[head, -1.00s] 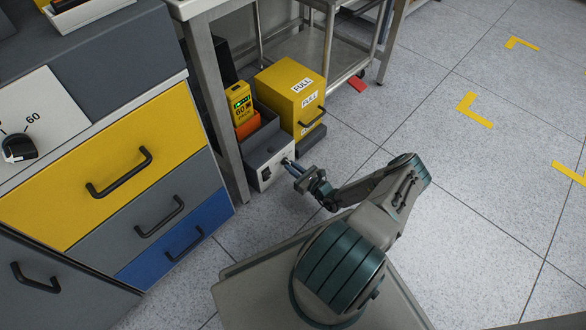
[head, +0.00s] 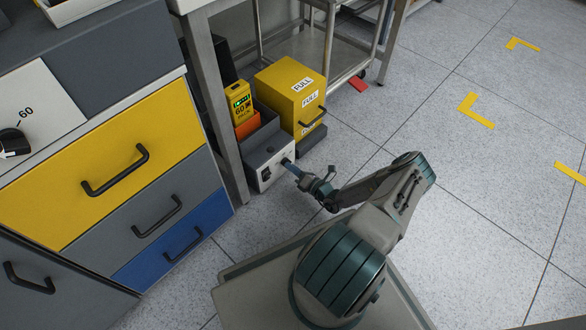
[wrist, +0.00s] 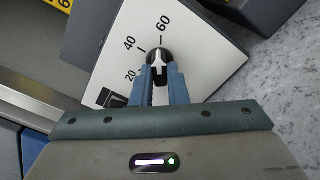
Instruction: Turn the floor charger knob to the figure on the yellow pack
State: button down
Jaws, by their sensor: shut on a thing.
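The floor charger (head: 262,143) is a low grey box with a white front panel, standing on the floor beside a bench leg. The yellow pack (head: 238,98) stands upright in it and appears to read 60. In the wrist view the charger's black knob (wrist: 158,57) sits on the white panel (wrist: 190,72), with 20, 40 and 60 printed around it. Its white pointer aims up, near the 60 tick. My gripper (wrist: 158,70) is shut on the knob, one blue finger on each side. It also shows at the panel in the head view (head: 290,166).
A yellow box (head: 290,88) marked FULL stands right of the charger. A cabinet with a yellow drawer (head: 105,165) is at the left. On its top is another black dial knob (head: 12,142) near a 60 mark. Open floor (head: 480,190) lies to the right.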

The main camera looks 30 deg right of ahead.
jog(key=shift+w+d+r+m, duration=0.1)
jog(key=shift+w+m, duration=0.05)
jog(key=shift+m, duration=0.55)
jog(key=c, duration=1.4)
grip_release()
jog(key=shift+c, duration=0.2)
jog(key=p+v, duration=0.4)
jog(key=v, duration=1)
jog(key=shift+w, duration=0.1)
